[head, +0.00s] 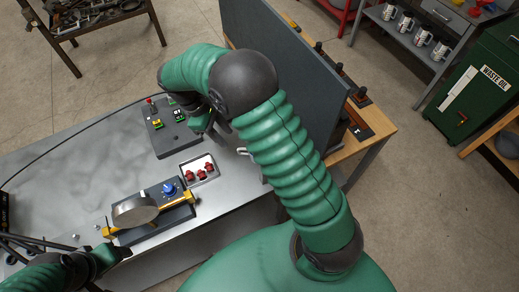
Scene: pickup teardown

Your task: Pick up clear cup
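I cannot make out a clear cup anywhere in the head view. My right arm crosses the middle of the picture and may hide part of the table behind it. My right gripper (205,122) is over the grey table (70,160), just right of the dark control box (173,128). Its fingers are small and partly covered by the arm, so I cannot tell if they are open. My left gripper (118,254) is low at the left, close to the near side of the device with a round metal pan (135,210). Its fingers are unclear.
A pale tray (187,166) with red pieces lies between the control box and the pan device. A dark upright panel (285,65) stands on the wooden bench (372,135) beyond my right arm. Mugs (421,38) stand on a far shelf. The table's left middle is bare.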

